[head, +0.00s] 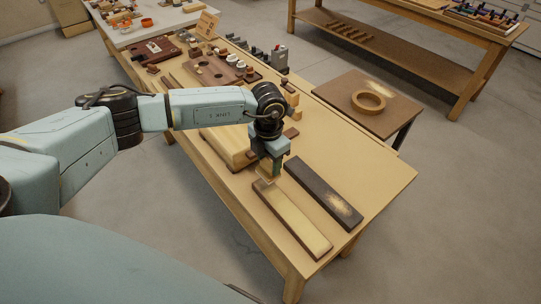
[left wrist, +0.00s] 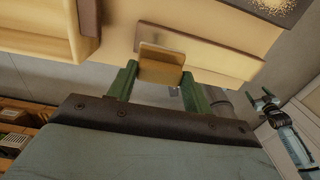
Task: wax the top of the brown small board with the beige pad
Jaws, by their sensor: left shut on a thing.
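My left gripper (head: 268,176) is shut on the beige pad (left wrist: 161,64), a small tan block between the green fingers in the left wrist view. In the head view it is low over the far end of a long narrow board (head: 294,222) with a pale top and brown edges. The pad is mostly hidden there, and I cannot tell whether it touches the board.
A dark board (head: 318,189) with a pale speckled patch lies to the right of the pale-topped board. A large light wooden piece (head: 222,144) is left of the gripper. A side table (head: 345,88) holds a wooden ring (head: 369,101). The bench's near right corner is clear.

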